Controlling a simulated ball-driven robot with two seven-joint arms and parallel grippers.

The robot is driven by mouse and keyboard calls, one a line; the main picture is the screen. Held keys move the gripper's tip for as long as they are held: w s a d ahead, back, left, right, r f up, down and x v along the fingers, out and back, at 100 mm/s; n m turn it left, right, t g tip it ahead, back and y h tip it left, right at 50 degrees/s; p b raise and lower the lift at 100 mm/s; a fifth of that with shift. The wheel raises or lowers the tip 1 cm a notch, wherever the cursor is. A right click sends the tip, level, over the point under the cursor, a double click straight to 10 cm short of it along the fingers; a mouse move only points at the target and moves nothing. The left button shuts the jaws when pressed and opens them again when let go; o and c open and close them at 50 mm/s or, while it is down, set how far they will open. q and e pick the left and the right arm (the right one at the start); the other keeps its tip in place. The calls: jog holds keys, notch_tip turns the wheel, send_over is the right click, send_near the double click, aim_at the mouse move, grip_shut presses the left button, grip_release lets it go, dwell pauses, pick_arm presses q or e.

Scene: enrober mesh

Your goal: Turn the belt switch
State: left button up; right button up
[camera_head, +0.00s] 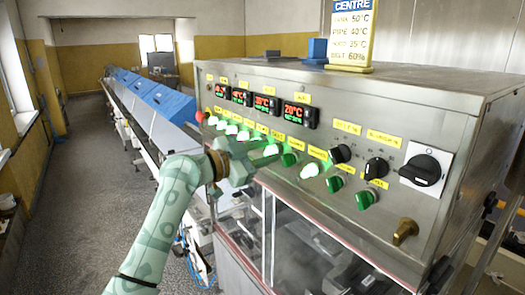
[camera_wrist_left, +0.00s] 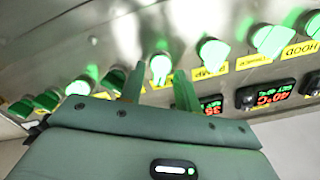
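A row of green switches runs along the sloping steel control panel (camera_head: 300,90) in the head view, several of them lit. Their yellow labels are too small in the head view to tell which is the belt switch. My left gripper (camera_head: 258,157) is at the panel's lower edge, in front of the middle of the row, and hides part of it. In the left wrist view its two fingers (camera_wrist_left: 160,88) stand apart, with a lit switch (camera_wrist_left: 160,66) showing between their tips. I cannot tell whether they touch it. My right gripper is not in view.
Red and green displays (camera_head: 265,103) sit above the switches. Black knobs (camera_head: 376,168) and a large rotary switch (camera_head: 424,170) are to the right, with a brass handle (camera_head: 405,231) below. Clear panels (camera_head: 300,245) lie under the panel. Blue-covered conveyor (camera_head: 165,103) stretches back left; floor left is clear.

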pick_arm(q)
grip_shut()
jog(key=shift+n, duration=0.3)
jog(key=n+p, duration=0.1)
jog(key=n, duration=0.3)
jog(key=shift+w+a+n, duration=0.1)
jog(key=shift+n, duration=0.2)
jog(key=n+p, duration=0.1)
jog(key=n, duration=0.3)
jog(key=shift+w+a+n+p, duration=0.1)
jog(key=shift+n+p, duration=0.55)
jog(key=shift+n, duration=0.65)
